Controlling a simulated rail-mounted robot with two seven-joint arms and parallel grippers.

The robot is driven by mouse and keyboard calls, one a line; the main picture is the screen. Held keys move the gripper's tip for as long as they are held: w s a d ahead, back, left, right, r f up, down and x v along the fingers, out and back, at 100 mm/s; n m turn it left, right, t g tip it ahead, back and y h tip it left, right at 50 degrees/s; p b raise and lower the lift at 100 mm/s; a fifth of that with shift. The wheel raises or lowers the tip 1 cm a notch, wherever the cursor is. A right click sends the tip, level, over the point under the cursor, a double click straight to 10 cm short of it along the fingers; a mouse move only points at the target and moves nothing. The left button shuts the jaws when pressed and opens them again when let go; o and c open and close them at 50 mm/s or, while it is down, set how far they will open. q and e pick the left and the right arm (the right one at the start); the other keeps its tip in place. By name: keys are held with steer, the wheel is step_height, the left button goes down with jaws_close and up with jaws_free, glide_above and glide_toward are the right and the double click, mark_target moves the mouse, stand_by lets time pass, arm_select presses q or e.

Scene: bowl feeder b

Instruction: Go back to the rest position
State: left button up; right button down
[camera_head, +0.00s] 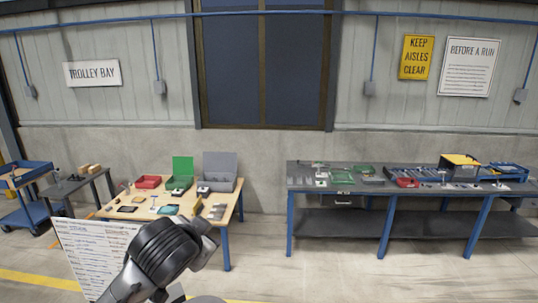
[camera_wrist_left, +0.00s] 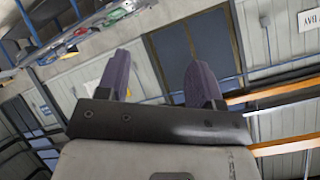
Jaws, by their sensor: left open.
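My left gripper (camera_wrist_left: 160,70) shows in the left wrist view with its two dark purple fingers wide apart and nothing between them. Behind the fingers in that view are the wall and the dark window, tilted, so the gripper is clear of any surface. In the head view one of my arms, grey and black, rises from the bottom in front of the wooden table (camera_head: 228,215). Its fingers cannot be made out there. My right gripper is in neither view.
The wooden table holds a red bin (camera_head: 148,182), a green box (camera_head: 182,167) and a grey box (camera_head: 220,165). A long dark workbench (camera_head: 400,222) with several parts stands at the right. A white sign board (camera_head: 85,255) stands beside my arm. Floor at the lower right is clear.

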arm_select(q)
steer(key=s+a+f+n+g+p, duration=0.2)
steer(key=s+a+f+g, duration=0.1)
steer(key=s+f, duration=1.5)
steer(key=s+a+f+n+g+p, duration=0.2)
steer(key=s+a+f+n+g, duration=0.1)
steer(key=s+f, duration=1.5)
steer(key=s+a+g, duration=0.1)
steer(key=s, duration=0.3)
steer(key=shift+s, duration=0.15)
steer(key=shift+a, duration=0.1)
